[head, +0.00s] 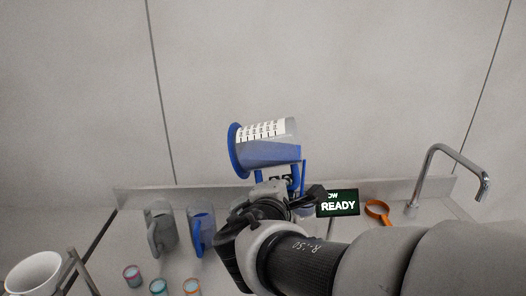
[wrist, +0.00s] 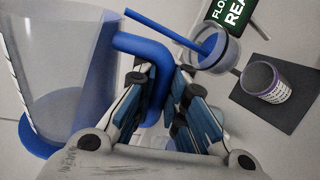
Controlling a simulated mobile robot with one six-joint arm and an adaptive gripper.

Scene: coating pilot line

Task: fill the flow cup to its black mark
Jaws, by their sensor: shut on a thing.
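My gripper (wrist: 163,85) is shut on the blue handle (wrist: 145,45) of a clear graduated jug (head: 280,132) with a blue base. The jug is tipped almost onto its side, mouth to the right, with blue liquid along its lower wall. A thin blue stream (head: 303,172) falls from its lip. In the wrist view the stream (wrist: 165,30) runs into a clear round cup (wrist: 225,58), apparently the flow cup, which shows blue inside. I cannot make out its black mark or exact level. In the head view my gripper (head: 285,188) largely hides this cup.
A dark display (head: 338,203) reads READY. An orange ring-shaped tool (head: 378,210) and tap (head: 432,165) are right. A grey jug (head: 160,230), blue-handled jug (head: 202,228) and small pots (head: 158,288) stand left.

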